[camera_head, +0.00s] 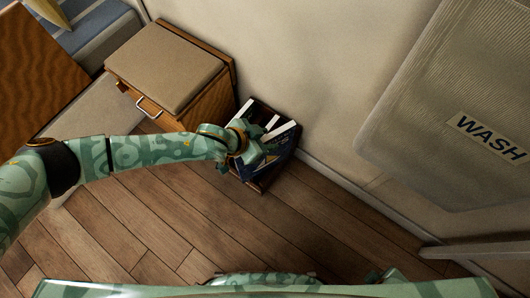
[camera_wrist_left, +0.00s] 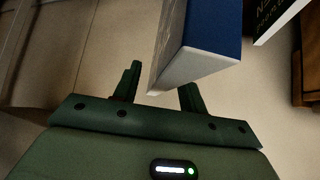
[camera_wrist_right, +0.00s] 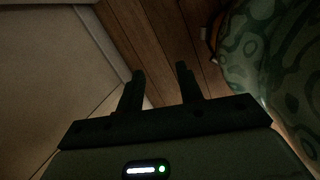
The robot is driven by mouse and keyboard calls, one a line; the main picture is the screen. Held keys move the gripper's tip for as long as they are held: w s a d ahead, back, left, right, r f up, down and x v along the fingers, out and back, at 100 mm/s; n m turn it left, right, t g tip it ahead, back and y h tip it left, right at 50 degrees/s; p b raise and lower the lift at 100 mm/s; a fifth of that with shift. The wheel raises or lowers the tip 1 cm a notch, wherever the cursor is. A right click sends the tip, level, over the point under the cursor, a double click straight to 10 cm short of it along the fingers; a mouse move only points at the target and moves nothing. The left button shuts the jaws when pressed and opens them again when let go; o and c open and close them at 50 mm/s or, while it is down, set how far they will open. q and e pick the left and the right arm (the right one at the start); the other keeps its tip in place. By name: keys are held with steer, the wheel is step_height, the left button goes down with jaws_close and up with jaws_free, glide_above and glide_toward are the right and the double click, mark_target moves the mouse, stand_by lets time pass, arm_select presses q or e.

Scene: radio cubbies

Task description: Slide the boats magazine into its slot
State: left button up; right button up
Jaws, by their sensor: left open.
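A dark wooden rack (camera_head: 262,184) stands on the floor against the wall, with several magazines in it. A dark blue cover with a pale triangular shape (camera_head: 268,160) faces the front; I cannot tell for sure that it is the boats magazine. My left gripper (camera_head: 245,146) is at the rack's left side, over the magazines. In the left wrist view the left gripper (camera_wrist_left: 160,80) is open, and a blue-and-white magazine (camera_wrist_left: 212,30) lies just ahead of its fingers, overlapping the right one. My right gripper (camera_wrist_right: 160,80) is open and empty.
A wooden cabinet with a beige cushion (camera_head: 165,62) stands left of the rack. A beige panel marked WASH (camera_head: 440,110) hangs at the right. The wooden floor (camera_head: 200,225) in front of the rack is clear. Another dark book (camera_wrist_left: 270,18) shows in the left wrist view.

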arm_select(q)
steer(key=shift+b+x, duration=0.35)
steer(key=shift+x, duration=0.55)
arm_select(e)
steer(key=shift+w+a+r+t, duration=0.15)
steer(key=shift+w+a+r, duration=0.1)
steer(key=shift+w+r, duration=0.25)
steer(key=shift+w+a+r+t, duration=0.15)
steer(key=shift+w+a+r, duration=0.1)
steer(key=shift+w, duration=0.35)
arm_select(q)
jaws_close()
steer(key=shift+r, duration=0.1)
